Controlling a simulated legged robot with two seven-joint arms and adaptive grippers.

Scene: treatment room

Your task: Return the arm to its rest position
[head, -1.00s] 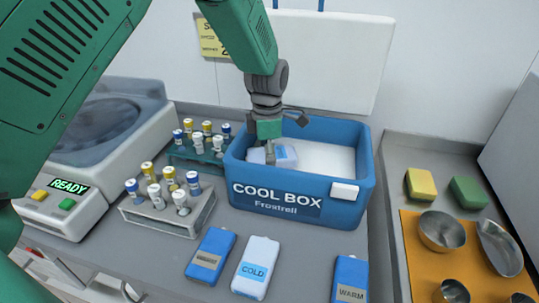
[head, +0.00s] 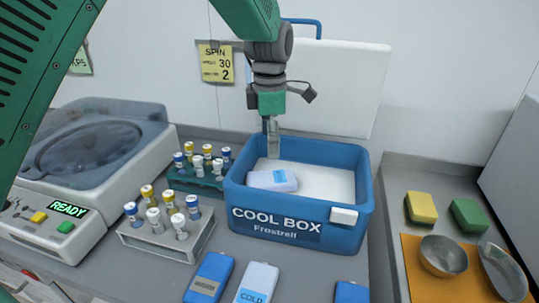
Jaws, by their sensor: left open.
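My left gripper (head: 272,138) is open and empty. It points down above the back left of the blue cool box (head: 290,236), with its fingertips just over a white pack with a light blue label (head: 272,181). The pack lies inside the box at the left, on the white floor, apart from the gripper as far as I can tell. My left arm comes in from the upper left. My right gripper is not in view.
A blue pack (head: 209,277), a white COLD pack (head: 257,282) and another blue pack (head: 351,292) lie in front of the box. Tube racks (head: 165,238) and a centrifuge (head: 95,150) stand left. Yellow (head: 421,207) and green sponges (head: 468,215) and metal bowls (head: 443,255) are right.

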